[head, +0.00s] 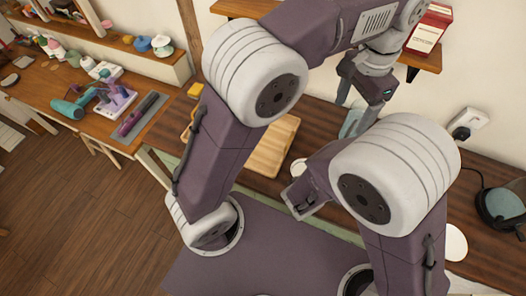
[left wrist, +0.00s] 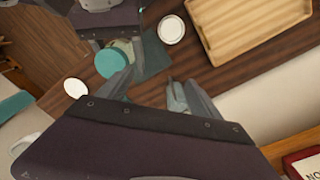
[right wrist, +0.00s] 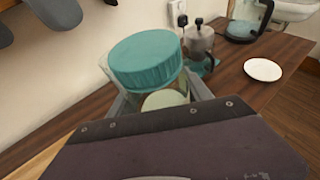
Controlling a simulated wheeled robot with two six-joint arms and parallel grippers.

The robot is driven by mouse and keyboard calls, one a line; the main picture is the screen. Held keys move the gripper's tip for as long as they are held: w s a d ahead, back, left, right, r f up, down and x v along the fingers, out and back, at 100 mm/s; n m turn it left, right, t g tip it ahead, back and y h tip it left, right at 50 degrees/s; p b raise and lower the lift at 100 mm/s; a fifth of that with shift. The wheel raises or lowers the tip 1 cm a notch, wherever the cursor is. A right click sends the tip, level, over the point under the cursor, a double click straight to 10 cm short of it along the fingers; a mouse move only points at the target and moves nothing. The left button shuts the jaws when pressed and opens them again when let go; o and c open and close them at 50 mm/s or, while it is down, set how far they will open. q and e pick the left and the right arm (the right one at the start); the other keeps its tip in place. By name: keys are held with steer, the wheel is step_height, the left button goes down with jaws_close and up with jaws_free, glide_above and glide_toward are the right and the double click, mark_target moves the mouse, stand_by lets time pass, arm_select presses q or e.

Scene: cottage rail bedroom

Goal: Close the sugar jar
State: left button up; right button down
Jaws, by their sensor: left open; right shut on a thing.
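The sugar jar has a ribbed teal lid (right wrist: 147,62) on a clear body with pale contents (right wrist: 165,99). My right gripper (right wrist: 162,108) is shut on the jar body, below the lid. The lid also shows from above in the left wrist view (left wrist: 111,63). I cannot tell whether the lid is fully seated. In the head view the jar is hidden by my right arm, whose gripper (head: 300,197) is low over the counter. My left gripper (head: 360,103) is open and empty above the counter. Its fingers (left wrist: 155,93) point towards the jar area, apart from the lid.
A wooden tray (head: 272,147) lies on the counter, with a small white dish (left wrist: 171,29) near it.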

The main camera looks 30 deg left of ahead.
steer(key=shift+a, duration=0.1)
arm_select(q)
steer(key=s+a+f+n, duration=0.4)
steer(key=s+a+f, duration=0.1)
steer(key=a+f, duration=0.4)
steer(key=s+a+f+n+t, duration=0.1)
steer(key=s+a+f+n, duration=0.4)
steer(key=a+f, duration=0.3)
steer(key=shift+s+a+f, duration=0.4)
steer(key=shift+s+a, duration=0.2)
steer(key=shift+a, duration=0.1)
arm_select(e)
steer(key=shift+r, duration=0.1)
